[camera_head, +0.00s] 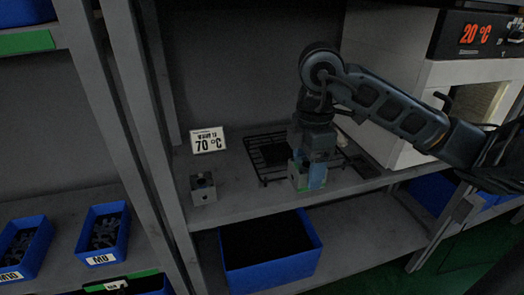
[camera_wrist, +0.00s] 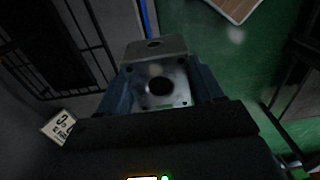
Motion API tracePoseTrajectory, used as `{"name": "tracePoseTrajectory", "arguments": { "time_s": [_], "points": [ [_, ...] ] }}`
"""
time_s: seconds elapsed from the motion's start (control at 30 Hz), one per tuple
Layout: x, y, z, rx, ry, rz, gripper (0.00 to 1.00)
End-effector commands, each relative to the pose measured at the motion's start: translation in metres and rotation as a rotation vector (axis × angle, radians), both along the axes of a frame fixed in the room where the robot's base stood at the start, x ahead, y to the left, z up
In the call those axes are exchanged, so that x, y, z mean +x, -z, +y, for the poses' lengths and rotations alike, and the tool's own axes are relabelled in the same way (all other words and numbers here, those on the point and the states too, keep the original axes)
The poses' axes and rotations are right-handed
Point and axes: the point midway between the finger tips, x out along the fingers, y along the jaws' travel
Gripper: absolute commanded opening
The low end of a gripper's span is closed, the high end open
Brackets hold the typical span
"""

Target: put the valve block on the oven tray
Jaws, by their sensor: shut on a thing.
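My gripper (camera_head: 308,174) is shut on a grey metal valve block (camera_head: 297,180), near the shelf's front edge. In the wrist view, the held valve block (camera_wrist: 174,94) shows a round dark hole between the blue fingers of my gripper (camera_wrist: 162,88). The black wire oven tray (camera_head: 262,172) lies on the shelf behind and left of my gripper, which hides part of its right side. The tray's bars also seem to show at the upper left of the wrist view (camera_wrist: 98,35). A second valve block (camera_head: 203,190) stands on the shelf, left of the tray.
A 70 °C card (camera_head: 208,141) stands behind the second block. The oven (camera_head: 440,80), showing 20 °C, is at the right. A blue bin (camera_head: 270,278) is on the level below. Shelf posts (camera_head: 150,130) rise at the left, with small blue bins (camera_head: 103,235) beyond.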

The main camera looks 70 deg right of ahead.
Motion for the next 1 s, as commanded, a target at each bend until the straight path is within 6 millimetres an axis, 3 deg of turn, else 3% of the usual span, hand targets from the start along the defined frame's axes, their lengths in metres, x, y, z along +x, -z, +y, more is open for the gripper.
{"name": "tracePoseTrajectory", "arguments": {
  "time_s": [0.17, 0.7, 1.0],
  "points": [
    [0.019, -0.002, -0.022, 0.001, 0.007, 0.0, 0.1],
    [0.1, 0.0, -0.116, 0.002, 0.003, 0.001, 0.1],
    [0.116, 0.002, -0.136, 0.001, 0.003, -0.001, 0.1]
  ]
}}
